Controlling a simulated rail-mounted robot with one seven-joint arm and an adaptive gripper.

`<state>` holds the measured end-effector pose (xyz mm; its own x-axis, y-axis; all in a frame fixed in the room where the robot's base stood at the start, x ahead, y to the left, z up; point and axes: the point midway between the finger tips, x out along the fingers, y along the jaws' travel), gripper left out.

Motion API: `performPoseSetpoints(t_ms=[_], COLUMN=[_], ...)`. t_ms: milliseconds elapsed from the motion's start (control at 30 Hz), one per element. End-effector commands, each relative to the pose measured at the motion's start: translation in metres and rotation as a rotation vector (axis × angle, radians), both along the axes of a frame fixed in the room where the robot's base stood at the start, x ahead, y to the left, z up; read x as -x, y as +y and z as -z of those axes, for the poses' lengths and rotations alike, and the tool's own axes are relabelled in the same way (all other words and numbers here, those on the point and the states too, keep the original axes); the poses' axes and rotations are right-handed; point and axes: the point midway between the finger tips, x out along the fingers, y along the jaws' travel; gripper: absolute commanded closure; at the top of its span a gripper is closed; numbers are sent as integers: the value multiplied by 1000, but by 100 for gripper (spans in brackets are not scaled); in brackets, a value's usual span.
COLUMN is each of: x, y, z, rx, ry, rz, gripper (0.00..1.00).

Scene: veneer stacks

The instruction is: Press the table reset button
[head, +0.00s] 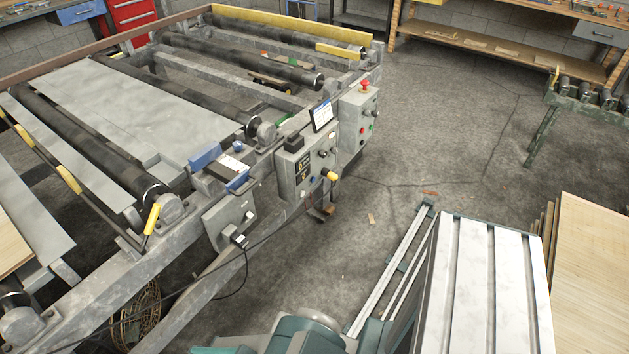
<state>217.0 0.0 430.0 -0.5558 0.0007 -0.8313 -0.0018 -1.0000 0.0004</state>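Three grey control boxes stand along the near side of the roller table (185,225). The right box (351,120) has a red mushroom button (365,86) on top and small green and red buttons on its face. The middle box (291,172) carries a small screen (321,115), dark labels, a blue button (312,180) and a yellow-tipped knob (332,176). The left box (229,217) is lower, with a dark connector and a cable. The lettering is too small to read, so I cannot tell which control is the reset button. My gripper is not in view.
A blue-and-black device (228,172) with a white label sits on the table frame. A cable hangs below the left box. Open concrete floor (440,140) lies right of the boxes. Stacked wood sheets (590,260) stand at the right, and a green roller stand (575,110) beyond.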

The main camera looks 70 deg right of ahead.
Motion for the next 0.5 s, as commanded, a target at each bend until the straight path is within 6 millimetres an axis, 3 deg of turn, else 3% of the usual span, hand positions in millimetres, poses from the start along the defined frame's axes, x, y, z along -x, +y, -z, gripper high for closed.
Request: performPoseSetpoints(t_ms=[67, 433, 500], x=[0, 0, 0], y=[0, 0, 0], z=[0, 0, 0], rx=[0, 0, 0], ry=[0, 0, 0], rz=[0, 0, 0], gripper=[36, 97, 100])
